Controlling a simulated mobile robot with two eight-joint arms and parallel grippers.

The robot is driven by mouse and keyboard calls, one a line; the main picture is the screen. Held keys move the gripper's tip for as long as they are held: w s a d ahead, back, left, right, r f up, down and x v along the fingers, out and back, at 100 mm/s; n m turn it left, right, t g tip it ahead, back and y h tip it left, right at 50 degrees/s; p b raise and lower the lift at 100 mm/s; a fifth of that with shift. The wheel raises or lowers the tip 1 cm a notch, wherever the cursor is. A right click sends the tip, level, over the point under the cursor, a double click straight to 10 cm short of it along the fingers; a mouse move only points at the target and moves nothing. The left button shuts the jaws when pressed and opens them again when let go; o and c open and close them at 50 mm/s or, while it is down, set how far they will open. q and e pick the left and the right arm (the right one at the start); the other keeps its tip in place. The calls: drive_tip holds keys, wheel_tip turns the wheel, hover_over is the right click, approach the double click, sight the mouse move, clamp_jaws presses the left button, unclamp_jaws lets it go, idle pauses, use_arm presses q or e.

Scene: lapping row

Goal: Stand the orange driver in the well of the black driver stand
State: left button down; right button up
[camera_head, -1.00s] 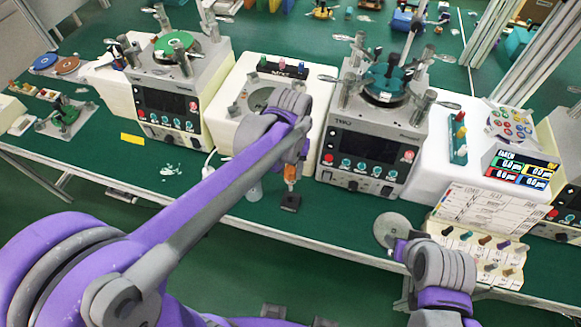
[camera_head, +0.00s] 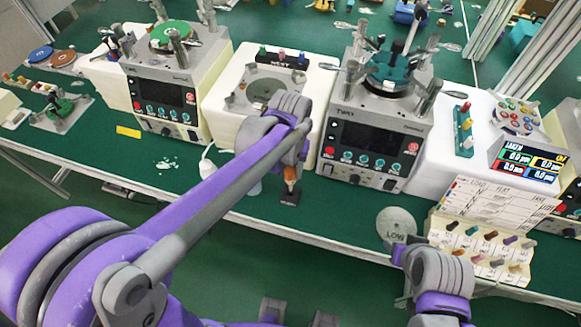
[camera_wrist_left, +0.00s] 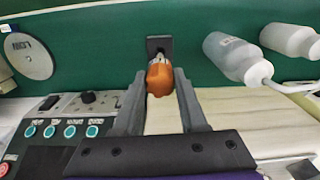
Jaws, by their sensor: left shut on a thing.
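The orange driver (camera_head: 290,175) is upright in my left gripper (camera_head: 289,168), below the wrist in the head view. In the left wrist view the driver's rounded orange handle (camera_wrist_left: 160,79) sits between the two grey fingers of the gripper (camera_wrist_left: 160,86), which are shut on it. The black driver stand (camera_head: 290,198) is near the table's front edge, directly under the driver. It also shows in the left wrist view (camera_wrist_left: 158,43), partly behind the handle. The handle hides the well, so I cannot tell whether the tip is inside. My right gripper (camera_head: 399,254) is by the front edge; its fingers cannot be made out.
The lapping machine (camera_head: 372,140) is behind to the right. A round grey LOW disc (camera_head: 396,224) and a rack of coloured pegs (camera_head: 480,245) lie to the right.

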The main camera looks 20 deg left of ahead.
use_arm(q)
drive_tip(key=shift+f+b, duration=1.4)
drive_tip(key=shift+f, duration=0.9)
drive_tip(key=shift+c, duration=1.9)
unclamp_jaws()
wheel_tip(320, 180, up, 11)
drive_tip(key=shift+f+p, duration=0.1)
drive_tip(key=shift+p, duration=0.4)
drive_tip(key=s+a+f+t, duration=0.2)
drive_tip(key=s+a+f, duration=0.1)
drive_tip(key=s, duration=0.4)
drive_tip(key=s+a+f+t+p, duration=0.1)
drive_tip(key=s+a+f+t, duration=0.2)
drive_tip(key=s, duration=0.4)
drive_tip(key=shift+a+f, duration=0.25)
drive_tip(key=shift+a, duration=0.05)
